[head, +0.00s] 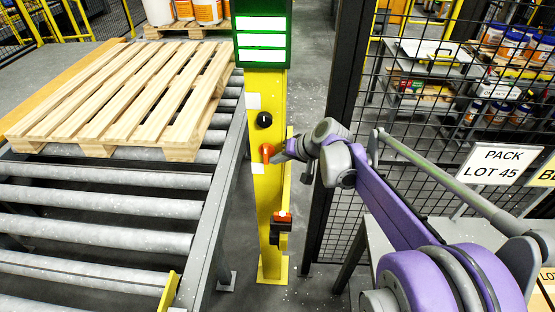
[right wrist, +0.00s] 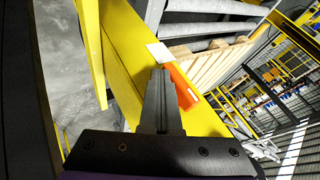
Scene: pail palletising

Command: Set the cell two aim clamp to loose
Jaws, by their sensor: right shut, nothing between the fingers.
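An orange lever (head: 266,152) sits on the yellow post (head: 262,215), below a black round knob (head: 264,120). It looks like the clamp handle, though no label on it is readable. My right gripper (head: 278,155) is at the lever's right side in the head view. In the right wrist view the shut fingers (right wrist: 160,85) are beside the orange lever (right wrist: 182,88), with nothing between them. I cannot tell whether they touch it. A black and orange device (head: 282,228) sits lower on the post. My left gripper is not in view.
A wooden pallet (head: 130,95) lies on the roller conveyor (head: 110,235) left of the post. A green panel (head: 262,35) tops the post. A black mesh fence (head: 345,100) stands right of it. A PACK LOT 45 sign (head: 492,165) is at the right.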

